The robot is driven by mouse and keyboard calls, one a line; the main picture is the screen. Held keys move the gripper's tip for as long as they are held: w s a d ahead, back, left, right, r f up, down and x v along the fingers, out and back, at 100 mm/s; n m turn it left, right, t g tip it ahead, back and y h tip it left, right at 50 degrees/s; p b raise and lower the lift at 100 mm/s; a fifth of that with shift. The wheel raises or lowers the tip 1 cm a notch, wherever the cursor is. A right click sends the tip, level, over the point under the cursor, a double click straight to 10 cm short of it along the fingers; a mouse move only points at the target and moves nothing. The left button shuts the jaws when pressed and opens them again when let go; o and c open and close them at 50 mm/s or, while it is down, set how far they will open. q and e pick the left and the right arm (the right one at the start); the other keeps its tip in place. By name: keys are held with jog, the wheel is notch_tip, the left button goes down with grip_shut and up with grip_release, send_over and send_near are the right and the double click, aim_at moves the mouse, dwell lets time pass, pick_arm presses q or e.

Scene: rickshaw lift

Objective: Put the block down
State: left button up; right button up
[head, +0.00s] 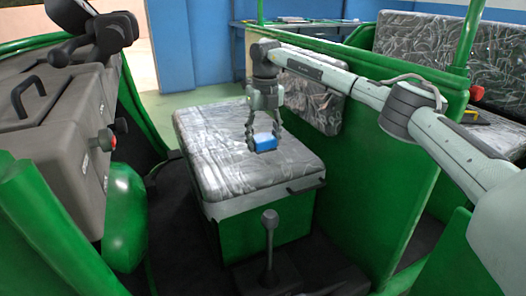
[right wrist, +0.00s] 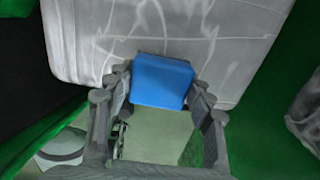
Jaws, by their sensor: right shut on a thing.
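A blue block (head: 265,141) is held between the fingers of my right gripper (head: 264,146) above the grey patterned seat (head: 215,165). In the right wrist view the block (right wrist: 161,81) sits between the two fingertips of the gripper (right wrist: 160,88), and the seat (right wrist: 100,40) fills the top of the picture behind it. I cannot tell how large the gap between block and seat is.
A black-knobbed lever (head: 270,222) stands in front of the seat. A green partition (head: 365,190) rises to its right. A grey console (head: 60,120) with a black handle is at the left. The seat top around the block looks clear.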

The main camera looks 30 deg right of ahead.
aim_at(263, 161)
jog(key=shift+w+d+f, duration=0.1)
jog(key=shift+w+f, duration=0.15)
jog(key=shift+f, duration=0.1)
notch_tip(263, 161, down, 3)
jog(key=shift+f, duration=0.3)
jog(key=shift+f, duration=0.1)
jog(key=o, duration=1.6)
jog(key=shift+c, duration=0.2)
